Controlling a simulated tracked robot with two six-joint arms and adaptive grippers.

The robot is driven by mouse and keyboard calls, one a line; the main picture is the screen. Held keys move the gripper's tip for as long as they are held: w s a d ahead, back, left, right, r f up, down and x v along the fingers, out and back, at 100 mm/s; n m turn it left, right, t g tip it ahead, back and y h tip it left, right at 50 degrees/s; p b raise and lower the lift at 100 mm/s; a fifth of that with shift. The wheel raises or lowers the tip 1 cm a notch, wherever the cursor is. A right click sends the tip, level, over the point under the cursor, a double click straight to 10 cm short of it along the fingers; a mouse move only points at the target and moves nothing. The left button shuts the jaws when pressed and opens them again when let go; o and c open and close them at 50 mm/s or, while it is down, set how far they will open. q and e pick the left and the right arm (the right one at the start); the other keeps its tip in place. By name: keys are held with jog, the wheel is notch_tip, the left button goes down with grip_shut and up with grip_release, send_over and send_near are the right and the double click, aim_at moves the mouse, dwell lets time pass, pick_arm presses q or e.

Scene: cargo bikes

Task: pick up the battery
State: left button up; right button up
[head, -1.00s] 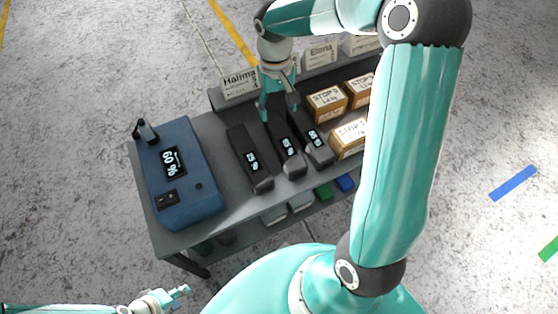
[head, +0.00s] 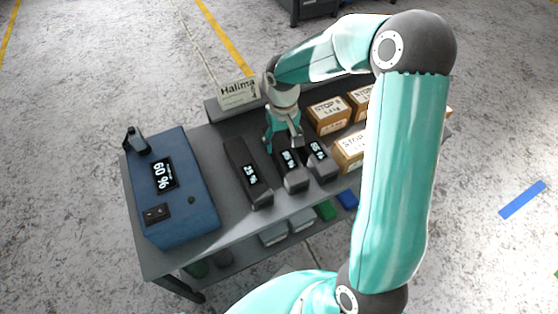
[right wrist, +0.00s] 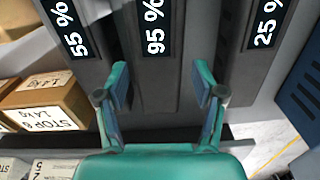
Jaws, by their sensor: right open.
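Three dark grey batteries with percentage displays lie side by side on the grey table. The left one (head: 241,165) in the head view reads 25 % in the right wrist view (right wrist: 257,70). The middle battery (head: 295,183) reads 95 % in the right wrist view (right wrist: 155,88). The right one (head: 325,170) reads 55 % there (right wrist: 90,68). My right gripper (head: 284,143) is over the far part of the middle battery. In the right wrist view its open fingers (right wrist: 162,88) appear on either side of that battery, with nothing gripped. Contact cannot be told. My left gripper is out of view.
A blue box (head: 178,205) with a 60 % display stands at the table's left. Brown cartons (head: 327,117) stand right of the batteries, close to my right arm. A name card reading Halima (head: 238,93) stands at the back. A lower shelf holds green and grey items.

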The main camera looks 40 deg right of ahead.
aim_at(284, 150)
jog(key=f, duration=0.1)
jog(key=f+b, duration=0.1)
jog(key=f, duration=0.2)
jog(key=shift+s+f, duration=0.15)
jog(key=shift+s, duration=0.15)
jog(key=shift+f+b, duration=0.35)
jog(key=shift+f, duration=0.15)
grip_shut()
jog(key=shift+w+r, duration=0.1)
